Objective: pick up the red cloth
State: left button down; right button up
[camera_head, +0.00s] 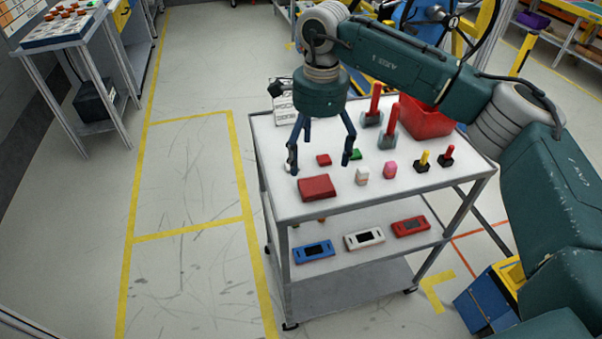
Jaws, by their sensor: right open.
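A flat red folded piece, which looks like the red cloth (317,187), lies on the top shelf of the cart (283,206) near its front left corner. My right gripper (320,160) points down over the cart top, its two dark blue fingers spread wide. It is empty and appears a little behind the red cloth. A smaller red block (323,160) shows between the fingers. I cannot tell the exact height of the fingertips above the shelf. My left gripper is not in view.
On the cart top stand a green piece (355,154), a white bottle (362,176), a pink piece (390,170), small yellow (423,161) and red (446,156) knobs, and a red bin (428,118). Three coloured devices lie on the lower shelf. Floor at left is clear.

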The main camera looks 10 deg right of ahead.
aim_at(319, 188)
jog(key=f, duration=0.2)
jog(key=d+f+p, duration=0.1)
jog(key=shift+s+f, duration=0.35)
jog(key=shift+f, duration=0.4)
jog(key=shift+w+f, duration=0.1)
jog(key=shift+f, duration=0.25)
notch_tip(319, 188, down, 4)
jog(key=p, duration=0.2)
jog(key=shift+d+f+p, duration=0.1)
jog(key=shift+f+p, duration=0.05)
jog(key=shift+p, duration=0.15)
jog(key=shift+f, duration=0.25)
jog(key=shift+c, duration=0.8)
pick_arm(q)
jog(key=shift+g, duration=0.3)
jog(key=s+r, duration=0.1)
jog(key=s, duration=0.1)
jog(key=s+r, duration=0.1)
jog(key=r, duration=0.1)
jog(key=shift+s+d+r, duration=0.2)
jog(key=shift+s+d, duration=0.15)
pick_arm(e)
jog(key=c, duration=1)
